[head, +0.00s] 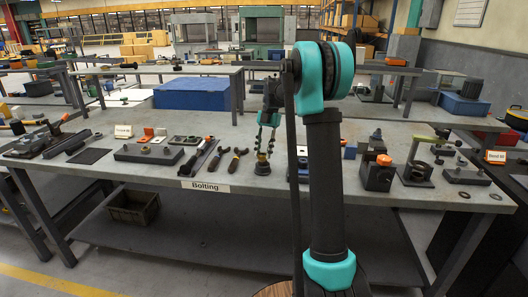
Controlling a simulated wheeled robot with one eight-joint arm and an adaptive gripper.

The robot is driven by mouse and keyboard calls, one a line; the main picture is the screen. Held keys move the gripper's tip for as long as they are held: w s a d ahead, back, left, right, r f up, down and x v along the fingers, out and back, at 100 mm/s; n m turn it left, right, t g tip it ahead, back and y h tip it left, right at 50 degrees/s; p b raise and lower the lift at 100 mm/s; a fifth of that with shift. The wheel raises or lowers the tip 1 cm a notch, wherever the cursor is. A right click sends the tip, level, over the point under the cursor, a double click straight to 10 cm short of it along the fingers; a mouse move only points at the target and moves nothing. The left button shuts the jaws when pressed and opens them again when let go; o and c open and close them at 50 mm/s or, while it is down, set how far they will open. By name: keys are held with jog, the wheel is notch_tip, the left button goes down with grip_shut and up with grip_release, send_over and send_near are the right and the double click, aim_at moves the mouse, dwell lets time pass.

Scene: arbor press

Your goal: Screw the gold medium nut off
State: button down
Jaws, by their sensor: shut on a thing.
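My gripper (264,155) points straight down over the front middle of the bench, left of my own arm. Its two teal-and-dark fingers are closed around the top of a small dark and gold-brown piece (263,169). This piece stands upright on the bench. I take the gold medium nut to be between the fingertips. The fingers hide most of it, and I cannot make out its thread or how high it sits.
The grey bench (230,203) bears a "Bolting" label (205,186). Pliers-like tools (237,160) lie just left of my gripper. A block with an orange top (378,172) and a small press (418,168) stand to the right. A blue box (192,94) stands behind.

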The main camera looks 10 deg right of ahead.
jog(key=c, duration=1.9)
grip_release()
grip_shut()
jog(key=shift+r, duration=0.7)
jog(key=shift+r, duration=1.95)
